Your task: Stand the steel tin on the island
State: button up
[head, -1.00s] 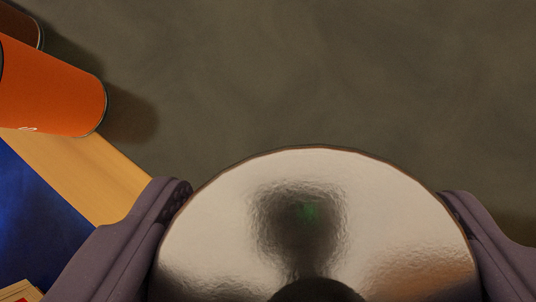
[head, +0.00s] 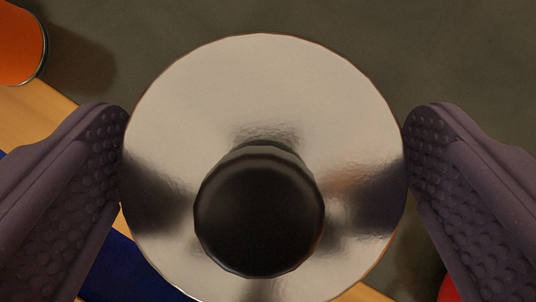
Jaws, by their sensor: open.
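The steel tin (head: 190,100) fills the middle of the head view, seen from almost straight above. Its round shiny lid carries a black knob (head: 259,215). My gripper (head: 265,125) is open, with one dark purple studded finger at the left side of the tin and one at the right. In the picture both fingers come right up to the lid's rim; I cannot tell whether they touch. The tin's side walls and base are hidden under the lid.
A grey-brown surface (head: 480,60) lies behind the tin, bare at the top and right. An orange can (head: 18,42) is at the upper left. A wooden strip (head: 30,115) and a blue area (head: 115,270) show at the left. Something red (head: 449,291) peeks in at the bottom right.

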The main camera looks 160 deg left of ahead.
jog(key=v, duration=1.1)
jog(key=w+a+r+n+t, duration=0.15)
jog(key=a+r, duration=0.25)
jog(key=r, duration=0.8)
jog(key=a+r+n+t, duration=0.1)
jog(key=a+r+t, duration=0.25)
jog(key=r, duration=0.85)
jog(key=s+a+r+t, duration=0.1)
jog(key=s+a+r, duration=0.1)
jog(key=r, duration=0.5)
jog(key=s+a+r+n+t+y, duration=0.1)
jog(key=s+a+r, duration=0.2)
jog(key=s+r, duration=0.2)
jog(key=s+a+r+t+y, duration=0.1)
jog(key=s+r, duration=0.3)
jog(key=r, duration=0.6)
jog(key=shift+a+t+p, duration=0.4)
jog(key=shift+a+t, duration=0.2)
jog(key=shift+a, duration=0.2)
jog(key=shift+w+n, duration=0.1)
jog(key=shift+n, duration=0.15)
